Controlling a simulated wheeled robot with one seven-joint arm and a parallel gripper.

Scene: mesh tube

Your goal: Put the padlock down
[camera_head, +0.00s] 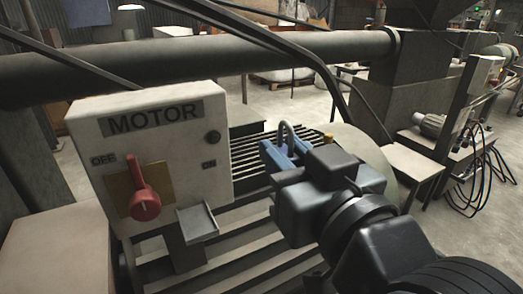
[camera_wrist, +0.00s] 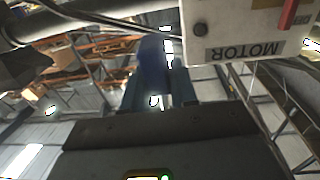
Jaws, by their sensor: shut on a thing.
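The padlock (camera_head: 286,136) has a grey shackle that points up and a blue body partly hidden between the fingers. In the wrist view the padlock (camera_wrist: 153,62) shows as a dark blue rounded shape ahead of the palm. My gripper (camera_head: 284,152) is shut on it, its bluish fingers on either side. My gripper (camera_wrist: 156,88) also shows in the wrist view. It holds the padlock above the ribbed motor housing, to the right of the white MOTOR switch box (camera_head: 150,155).
A thick pipe (camera_head: 200,62) runs behind. A small light-topped table (camera_head: 412,163) stands at the right.

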